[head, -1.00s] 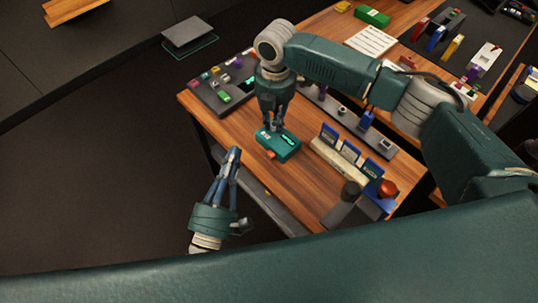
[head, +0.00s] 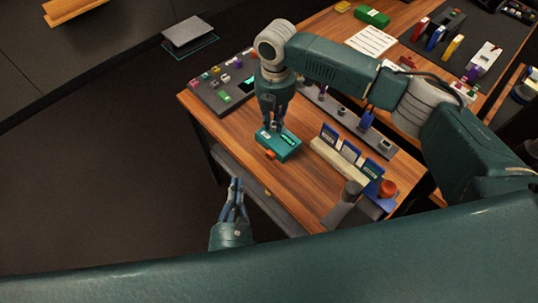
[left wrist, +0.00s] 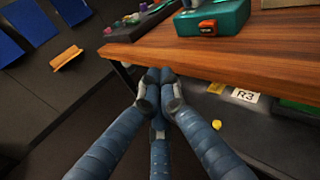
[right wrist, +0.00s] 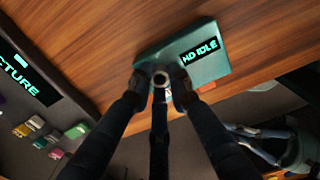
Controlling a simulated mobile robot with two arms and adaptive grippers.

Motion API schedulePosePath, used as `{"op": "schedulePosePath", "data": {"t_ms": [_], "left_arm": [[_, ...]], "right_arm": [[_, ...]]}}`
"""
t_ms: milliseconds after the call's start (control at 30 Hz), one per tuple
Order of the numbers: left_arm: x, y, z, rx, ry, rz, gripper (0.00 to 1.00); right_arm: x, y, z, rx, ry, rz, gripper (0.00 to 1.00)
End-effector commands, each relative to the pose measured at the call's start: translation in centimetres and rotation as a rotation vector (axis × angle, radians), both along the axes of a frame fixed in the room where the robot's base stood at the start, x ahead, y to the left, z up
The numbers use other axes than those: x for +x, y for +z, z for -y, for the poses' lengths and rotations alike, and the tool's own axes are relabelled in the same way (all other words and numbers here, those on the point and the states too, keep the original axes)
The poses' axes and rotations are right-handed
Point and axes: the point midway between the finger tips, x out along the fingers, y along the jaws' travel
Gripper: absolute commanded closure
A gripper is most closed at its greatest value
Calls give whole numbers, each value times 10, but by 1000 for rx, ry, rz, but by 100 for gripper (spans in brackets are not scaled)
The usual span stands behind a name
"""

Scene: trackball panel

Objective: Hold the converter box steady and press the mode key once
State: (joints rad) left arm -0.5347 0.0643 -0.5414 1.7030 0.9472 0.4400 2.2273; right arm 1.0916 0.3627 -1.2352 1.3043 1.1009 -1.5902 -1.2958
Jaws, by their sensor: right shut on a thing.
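The converter box (head: 288,148) is teal and sits on the wooden table near its front edge. Its small screen reads "HD IDLE" in the right wrist view (right wrist: 210,66). An orange-red key (head: 271,155) sticks out of its side; it also shows in the left wrist view (left wrist: 208,27). Its label cannot be read. My right gripper (head: 272,127) comes down from above and is shut on the box's end. My left gripper (head: 237,182) is shut and empty, off the table's front edge and apart from the box. In the left wrist view its fingertips (left wrist: 160,88) are below the tabletop.
A dark panel (head: 207,96) with coloured keys lies at the table's left end. A cream rack (head: 333,160) with blue cards and a red button (head: 388,188) stand right of the box. Bare wood surrounds the box's front. A shelf below holds labelled items.

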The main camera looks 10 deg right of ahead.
Motion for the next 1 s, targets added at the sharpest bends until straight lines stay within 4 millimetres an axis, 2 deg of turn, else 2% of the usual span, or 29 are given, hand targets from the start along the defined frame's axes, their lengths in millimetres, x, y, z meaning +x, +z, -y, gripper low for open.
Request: {"op": "schedulePosePath", "data": {"t_ms": [167,600,800,1000], "left_arm": [[9,1,11,-3,3,1,100],[42,1,60,0,0,2,100],[49,1,70,0,0,2,100],[50,0,71,1,0,1,100]], "right_arm": [[0,0,0,1,0,1,100],[0,0,0,1,0,1,100],[0,0,0,1,0,1,100],[0,0,0,1,0,1,100]]}}
